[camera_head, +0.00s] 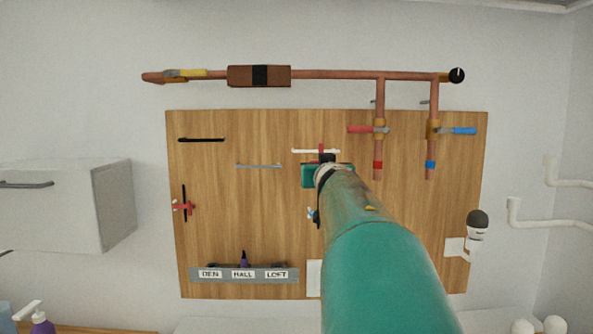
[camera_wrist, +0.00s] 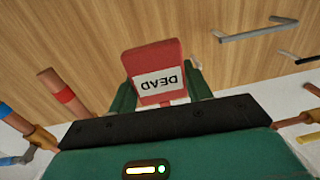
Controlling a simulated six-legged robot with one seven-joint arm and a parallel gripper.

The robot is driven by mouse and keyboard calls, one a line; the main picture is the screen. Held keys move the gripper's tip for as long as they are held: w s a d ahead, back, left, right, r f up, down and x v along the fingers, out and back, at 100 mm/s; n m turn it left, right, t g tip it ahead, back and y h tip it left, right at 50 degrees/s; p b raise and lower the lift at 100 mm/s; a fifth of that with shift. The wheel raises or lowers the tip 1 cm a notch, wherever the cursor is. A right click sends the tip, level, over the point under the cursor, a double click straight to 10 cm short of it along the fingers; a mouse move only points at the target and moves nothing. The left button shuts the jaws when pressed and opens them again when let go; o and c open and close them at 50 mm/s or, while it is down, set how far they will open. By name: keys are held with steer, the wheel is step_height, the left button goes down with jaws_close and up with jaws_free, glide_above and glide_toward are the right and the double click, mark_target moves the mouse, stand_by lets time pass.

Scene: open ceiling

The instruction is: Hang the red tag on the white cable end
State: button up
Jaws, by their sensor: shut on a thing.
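The red tag (camera_wrist: 152,60), with a white label reading DEAD upside down, stands between the green fingers of my gripper (camera_wrist: 161,92) in the wrist view. The gripper is shut on it. In the head view my gripper (camera_head: 324,172) is in front of the wooden board, just below the white cable end (camera_head: 303,151), a short horizontal white bar. A small red part, likely the tag (camera_head: 321,148), overlaps the white bar there. I cannot tell whether they touch or whether the tag is around the bar.
A black bar (camera_head: 201,140) and a grey bar (camera_head: 258,166) are on the board to the left. Copper pipes (camera_head: 379,150) with red and blue handles hang close on the right. A labelled grey rack (camera_head: 243,275) is at lower left, and a white cabinet (camera_head: 60,205) is farther left.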

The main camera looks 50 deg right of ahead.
steer(key=x, duration=0.6)
steer(key=shift+s+d, duration=0.15)
steer(key=shift+d, duration=0.1)
steer(key=shift+f, duration=0.1)
steer(key=shift+f, duration=0.75)
stand_by(1.5)
steer(key=o, duration=1)
steer(key=v, duration=1.3)
steer(key=shift+s+a+r, duration=0.1)
steer(key=shift+s+a, duration=0.2)
steer(key=shift+a, duration=0.05)
